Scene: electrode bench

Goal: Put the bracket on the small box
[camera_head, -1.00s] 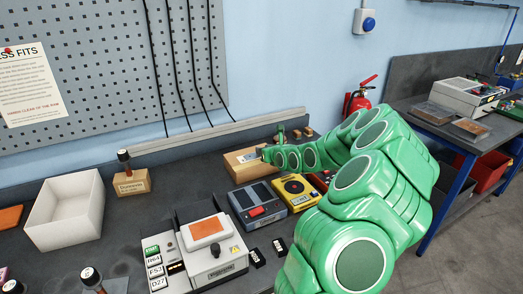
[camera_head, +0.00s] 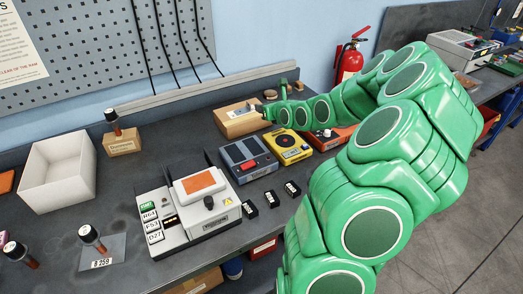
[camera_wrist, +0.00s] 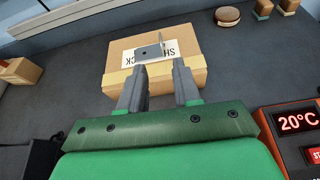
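The bracket (camera_wrist: 150,50), a small grey metal angle piece with a hole, sits on the label on top of a small tan box (camera_wrist: 197,76). The box also shows in the head view (camera_head: 230,126), by the back of the bench. My gripper (camera_wrist: 160,68) is open, with its two fingers apart and nothing seen between them. The fingertips are over the near part of the box, just short of the bracket in the wrist view. In the head view my gripper (camera_head: 266,112) is at the box's right side, small and partly hidden by my arm.
A blue-grey device (camera_head: 247,158), a yellow meter (camera_head: 289,146) and a red-orange unit (camera_head: 330,137) stand in front and to the right of the box. A grey instrument (camera_head: 195,222) is nearer. A white bin (camera_head: 58,190) stands left. Small round and wooden pieces lie behind the box.

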